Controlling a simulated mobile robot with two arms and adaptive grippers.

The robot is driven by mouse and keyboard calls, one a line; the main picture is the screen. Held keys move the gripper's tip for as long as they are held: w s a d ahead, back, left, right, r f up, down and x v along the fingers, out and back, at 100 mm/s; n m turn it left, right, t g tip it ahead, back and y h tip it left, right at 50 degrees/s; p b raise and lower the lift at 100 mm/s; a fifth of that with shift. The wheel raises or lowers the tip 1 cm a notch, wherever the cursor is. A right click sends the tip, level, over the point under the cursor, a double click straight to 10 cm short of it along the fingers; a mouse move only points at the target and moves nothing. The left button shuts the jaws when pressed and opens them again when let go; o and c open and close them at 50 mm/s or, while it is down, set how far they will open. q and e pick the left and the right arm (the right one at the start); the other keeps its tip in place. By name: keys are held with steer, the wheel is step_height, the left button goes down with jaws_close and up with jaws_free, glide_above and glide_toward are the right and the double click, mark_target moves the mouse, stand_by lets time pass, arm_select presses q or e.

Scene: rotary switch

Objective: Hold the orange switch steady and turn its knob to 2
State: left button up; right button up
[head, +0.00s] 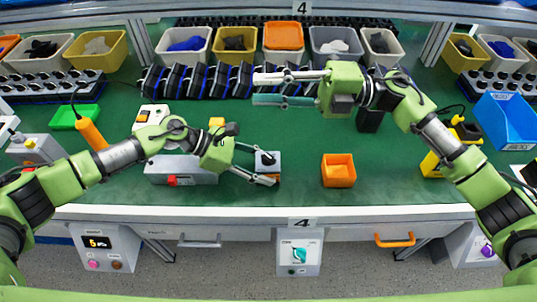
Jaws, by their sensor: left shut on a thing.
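The switch (272,168) stands on the green bench left of centre. It is a small box with a pale grey face, a small dark knob (267,159) and a bit of orange at its lower edge. The knob's setting is too small to read. My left gripper (275,170) comes from the left and is shut on the switch, one finger at its far side and one at its near side, partly covering it. My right gripper (256,90) is up and behind the switch, its fingers pointing left, apart, with nothing between them.
An empty orange bin (338,171) sits right of the switch. A grey box with a red button (181,181) lies to the left, behind my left arm. A row of black and blue devices (205,82) lines the back. The green bench between switch and bin is clear.

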steer(key=s+a+f+n+g+h, duration=0.3)
steer(key=s+a+f+n+h, duration=0.1)
steer(key=a+h, duration=0.1)
steer(key=n+t+h, duration=0.4)
steer(key=h, duration=1)
glide_toward(268, 155)
steer(key=shift+s+d+f, duration=0.1)
steer(key=shift+f, duration=1.9)
steer(key=shift+s+f, duration=0.1)
steer(key=shift+f, duration=1.95)
jaws_close()
